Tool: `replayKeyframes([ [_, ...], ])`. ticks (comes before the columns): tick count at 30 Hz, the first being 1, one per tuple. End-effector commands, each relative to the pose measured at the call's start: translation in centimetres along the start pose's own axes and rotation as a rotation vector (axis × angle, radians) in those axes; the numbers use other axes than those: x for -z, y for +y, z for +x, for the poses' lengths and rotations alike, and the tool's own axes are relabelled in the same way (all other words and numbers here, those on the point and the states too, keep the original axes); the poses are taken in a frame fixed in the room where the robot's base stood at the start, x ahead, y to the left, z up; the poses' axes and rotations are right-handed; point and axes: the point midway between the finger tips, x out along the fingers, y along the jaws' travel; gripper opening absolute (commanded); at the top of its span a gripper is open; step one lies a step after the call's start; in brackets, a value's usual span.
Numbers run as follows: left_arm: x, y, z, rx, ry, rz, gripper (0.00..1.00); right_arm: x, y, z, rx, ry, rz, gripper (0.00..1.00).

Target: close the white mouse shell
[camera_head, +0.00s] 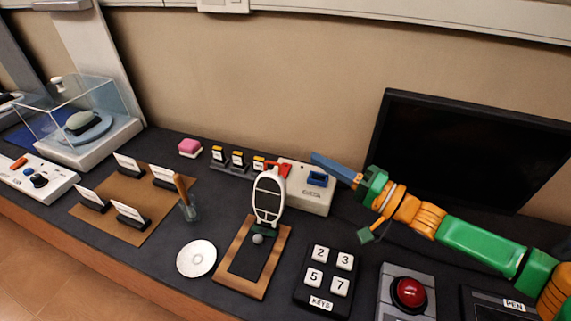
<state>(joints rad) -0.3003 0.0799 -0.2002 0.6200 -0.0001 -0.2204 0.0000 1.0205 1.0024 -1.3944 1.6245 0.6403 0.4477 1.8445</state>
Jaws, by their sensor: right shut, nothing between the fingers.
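The white mouse shell (268,190) stands raised, nearly upright, at the back of a wood-framed dark pad (245,262). Its face shows dark panels outlined in white. My right gripper (335,168) is shut and empty, reaching in from the right. It is to the right of the shell, appears apart from it, and is above the white box. My left gripper is not in view.
A white box (313,201) with a blue socket stands behind the shell, and a red part (278,168) shows near its top. A keypad (325,279) and a red button (409,292) are at right. A disc (197,258) lies left of the pad. A black monitor (465,150) stands behind.

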Motion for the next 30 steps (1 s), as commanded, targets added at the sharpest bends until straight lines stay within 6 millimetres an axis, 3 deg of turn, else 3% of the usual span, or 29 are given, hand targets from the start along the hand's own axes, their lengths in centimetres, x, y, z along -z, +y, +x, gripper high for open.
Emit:
replayKeyframes([
  [11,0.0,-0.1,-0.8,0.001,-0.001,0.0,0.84,-0.1,-0.3,8.3,0.002,-0.003,-0.001,0.0],
  [13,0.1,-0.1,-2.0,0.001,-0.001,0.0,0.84,-1.2,-0.4,7.7,-0.003,-0.002,0.01,0.0],
  [19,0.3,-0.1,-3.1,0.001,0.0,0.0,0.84,-3.4,-0.3,6.9,-0.002,-0.001,0.005,0.0],
  [30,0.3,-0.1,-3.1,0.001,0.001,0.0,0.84,-3.8,-0.1,6.7,-0.001,0.0,0.0,0.0],
])
